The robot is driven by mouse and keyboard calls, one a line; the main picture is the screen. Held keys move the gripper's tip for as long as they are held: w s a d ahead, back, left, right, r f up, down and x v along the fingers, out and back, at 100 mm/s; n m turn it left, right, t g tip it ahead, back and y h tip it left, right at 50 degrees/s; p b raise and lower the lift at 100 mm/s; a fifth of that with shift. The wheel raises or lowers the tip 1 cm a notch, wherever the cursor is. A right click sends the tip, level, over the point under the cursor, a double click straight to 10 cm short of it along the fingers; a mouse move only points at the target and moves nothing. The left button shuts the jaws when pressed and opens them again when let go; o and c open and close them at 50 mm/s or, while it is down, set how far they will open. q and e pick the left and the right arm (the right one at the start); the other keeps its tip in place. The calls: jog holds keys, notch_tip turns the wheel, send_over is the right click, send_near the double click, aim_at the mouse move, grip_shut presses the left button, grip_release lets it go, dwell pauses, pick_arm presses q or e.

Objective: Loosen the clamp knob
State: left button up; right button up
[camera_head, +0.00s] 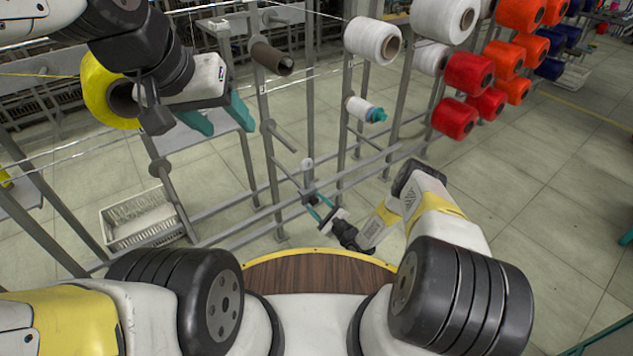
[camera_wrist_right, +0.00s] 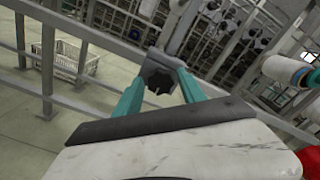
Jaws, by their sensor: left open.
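The clamp knob (camera_wrist_right: 160,78) is a dark, lobed knob on the grey frame, in the middle of the right wrist view. In the head view the knob area (camera_head: 308,194) is small, on the rack's low rail. My right gripper (camera_head: 322,212) is at the knob; in the wrist view its teal fingers (camera_wrist_right: 161,72) lie on either side of it. I cannot tell whether they press on it. My left gripper (camera_head: 222,120) is open and empty at the upper left, beside a yellow bobbin (camera_head: 97,88).
The grey rack carries a brown empty tube (camera_head: 271,58), a white cone (camera_head: 372,40), a small white-and-teal spool (camera_head: 365,109) and several red and orange cones (camera_head: 469,73). A white crate (camera_head: 140,219) stands on the floor at left. Open floor lies to the right.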

grip_shut()
